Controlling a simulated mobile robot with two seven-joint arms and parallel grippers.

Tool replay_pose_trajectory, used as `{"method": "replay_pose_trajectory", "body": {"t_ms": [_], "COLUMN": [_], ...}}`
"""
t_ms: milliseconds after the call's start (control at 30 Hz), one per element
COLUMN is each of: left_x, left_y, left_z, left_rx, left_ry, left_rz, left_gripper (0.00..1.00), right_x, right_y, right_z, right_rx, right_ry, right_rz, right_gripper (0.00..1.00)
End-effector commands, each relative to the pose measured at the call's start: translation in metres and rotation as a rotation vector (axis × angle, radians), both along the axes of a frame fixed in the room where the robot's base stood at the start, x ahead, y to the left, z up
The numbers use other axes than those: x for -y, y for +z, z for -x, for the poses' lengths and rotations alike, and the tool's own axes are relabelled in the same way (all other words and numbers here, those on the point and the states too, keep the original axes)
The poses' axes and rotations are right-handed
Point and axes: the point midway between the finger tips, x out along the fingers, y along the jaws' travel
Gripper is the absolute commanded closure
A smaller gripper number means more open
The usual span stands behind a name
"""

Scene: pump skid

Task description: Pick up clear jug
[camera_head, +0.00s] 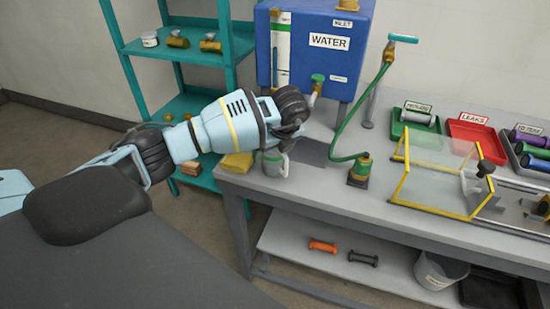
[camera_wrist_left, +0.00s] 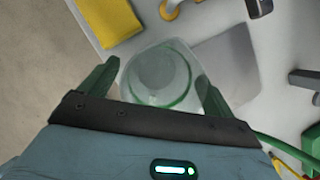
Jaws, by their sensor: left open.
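The clear jug (camera_head: 275,161) stands on the left end of the grey bench, below my left gripper (camera_head: 288,140). In the left wrist view the jug (camera_wrist_left: 158,72) shows from above, with a green ring around it. My left gripper (camera_wrist_left: 156,88) is open, with one green finger on each side of the jug. I cannot tell whether the fingers touch it. My right gripper is not in view.
A yellow sponge-like block (camera_head: 236,163) lies left of the jug. A blue water tank (camera_head: 318,45) stands behind, with a tap near my gripper. A green hose (camera_head: 347,120) and a clear guard (camera_head: 437,172) are to the right. A teal shelf (camera_head: 185,51) stands at left.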

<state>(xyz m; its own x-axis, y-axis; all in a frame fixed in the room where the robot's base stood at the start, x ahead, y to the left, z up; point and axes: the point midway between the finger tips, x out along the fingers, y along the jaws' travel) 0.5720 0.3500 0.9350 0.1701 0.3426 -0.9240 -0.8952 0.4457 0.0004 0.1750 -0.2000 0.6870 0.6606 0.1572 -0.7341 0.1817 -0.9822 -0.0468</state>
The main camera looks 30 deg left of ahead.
Motion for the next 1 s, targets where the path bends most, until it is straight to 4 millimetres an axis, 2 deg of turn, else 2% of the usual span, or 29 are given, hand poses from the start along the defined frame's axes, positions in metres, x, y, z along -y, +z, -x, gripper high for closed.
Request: {"method": "replay_pose_trajectory", "body": {"t_ms": [233, 600, 1000], "left_x": [-0.0002, 0.0001, 0.0001], "left_y": [-0.0008, -0.0006, 0.0066], "left_z": [-0.0004, -0.0004, -0.0008], "left_rx": [0.001, 0.001, 0.002], "left_ry": [0.0, 0.0, -0.001], "left_rz": [0.0, 0.0, 0.0], "left_gripper": [0.12, 0.59, 0.59], "right_x": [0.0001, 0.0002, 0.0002], "right_y": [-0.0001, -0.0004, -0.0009], "right_z": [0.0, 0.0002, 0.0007], "right_rx": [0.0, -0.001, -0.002], "right_ry": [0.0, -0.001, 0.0], "right_rz": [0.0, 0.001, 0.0], "right_gripper": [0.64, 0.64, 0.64]}}
